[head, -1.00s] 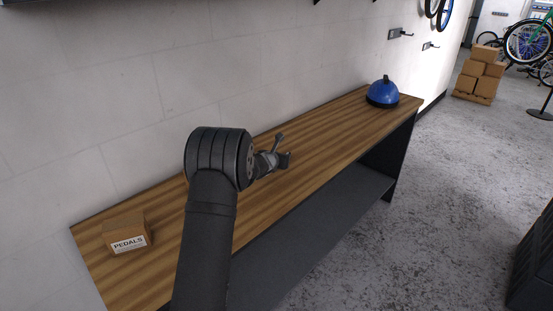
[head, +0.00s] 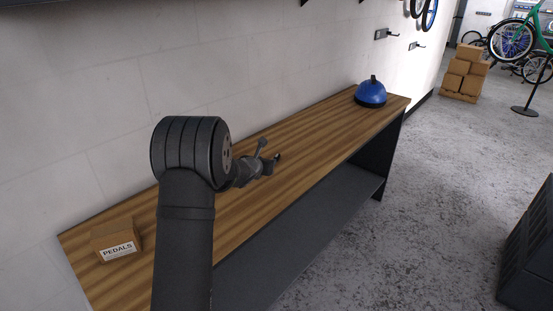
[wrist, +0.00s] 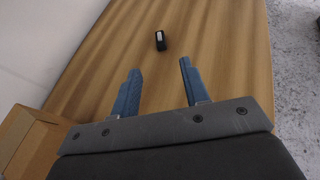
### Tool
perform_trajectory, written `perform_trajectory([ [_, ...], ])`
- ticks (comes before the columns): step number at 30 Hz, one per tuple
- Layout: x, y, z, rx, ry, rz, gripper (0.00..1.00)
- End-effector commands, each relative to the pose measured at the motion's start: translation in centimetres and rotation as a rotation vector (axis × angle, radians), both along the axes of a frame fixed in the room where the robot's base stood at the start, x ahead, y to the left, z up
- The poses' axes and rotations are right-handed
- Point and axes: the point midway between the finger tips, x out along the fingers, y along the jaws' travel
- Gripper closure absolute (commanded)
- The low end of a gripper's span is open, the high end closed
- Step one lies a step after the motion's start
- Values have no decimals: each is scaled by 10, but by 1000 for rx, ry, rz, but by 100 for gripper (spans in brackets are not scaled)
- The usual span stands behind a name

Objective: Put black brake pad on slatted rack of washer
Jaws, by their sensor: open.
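A small black piece with a pale top, which looks like the brake pad (wrist: 160,40), lies on the wooden bench top in the wrist view. It lies beyond my gripper's fingertips, roughly midway between their lines, and apart from them. My gripper (wrist: 160,68) is open and empty, with its two blue fingers over the bench. In the head view my gripper (head: 268,155) is low over the middle of the bench. I cannot make out the pad clearly there. I cannot identify a washer or slatted rack in either view.
The wooden bench (head: 320,130) runs along a pale wall. A cardboard box marked PEDALS (head: 117,241) stands at its near left end. A blue domed thing (head: 371,93) stands at its far end. A dark ribbed container (head: 528,260) is at the right edge. Grey floor between is clear.

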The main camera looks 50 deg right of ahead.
Motion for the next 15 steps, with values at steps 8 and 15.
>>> perform_trajectory([
  [8, -26, 49, 11, 0, -2, 1, 58],
  [15, -17, 25, -2, -1, -2, -1, 58],
])
